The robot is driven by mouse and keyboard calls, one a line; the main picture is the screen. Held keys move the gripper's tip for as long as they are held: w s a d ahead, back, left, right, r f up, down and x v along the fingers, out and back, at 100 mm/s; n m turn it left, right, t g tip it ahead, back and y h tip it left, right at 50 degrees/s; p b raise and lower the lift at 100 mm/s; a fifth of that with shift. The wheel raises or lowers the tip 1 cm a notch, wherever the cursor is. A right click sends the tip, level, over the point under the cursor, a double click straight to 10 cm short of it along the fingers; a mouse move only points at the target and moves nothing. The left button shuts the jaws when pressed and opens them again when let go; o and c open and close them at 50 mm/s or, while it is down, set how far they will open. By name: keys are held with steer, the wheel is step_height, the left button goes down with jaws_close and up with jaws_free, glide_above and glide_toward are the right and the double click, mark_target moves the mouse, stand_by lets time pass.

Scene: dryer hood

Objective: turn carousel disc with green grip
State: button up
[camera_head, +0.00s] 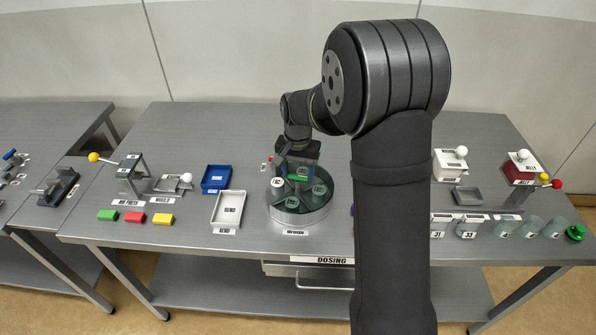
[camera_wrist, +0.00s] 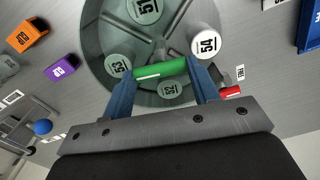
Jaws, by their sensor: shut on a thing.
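The carousel disc (camera_head: 297,217) is a round grey-green turntable on the table, in front of my arm. The green grip (camera_wrist: 160,69) is a short bar on the disc. My gripper (camera_wrist: 160,76) has its two blue fingers at the two ends of the green grip and is shut on it. In the head view my gripper (camera_head: 298,172) is over the disc, partly hidden.
A blue tray (camera_head: 216,179) and a white tray (camera_head: 228,208) stand left of the disc. Orange (camera_wrist: 27,36) and purple (camera_wrist: 61,68) blocks lie beside it in the wrist view. A small red piece (camera_wrist: 231,92) is close to my right finger. Several glass jars stand at the right.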

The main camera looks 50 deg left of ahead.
steer(key=shift+m, duration=7.9)
steer(key=o, duration=1.4)
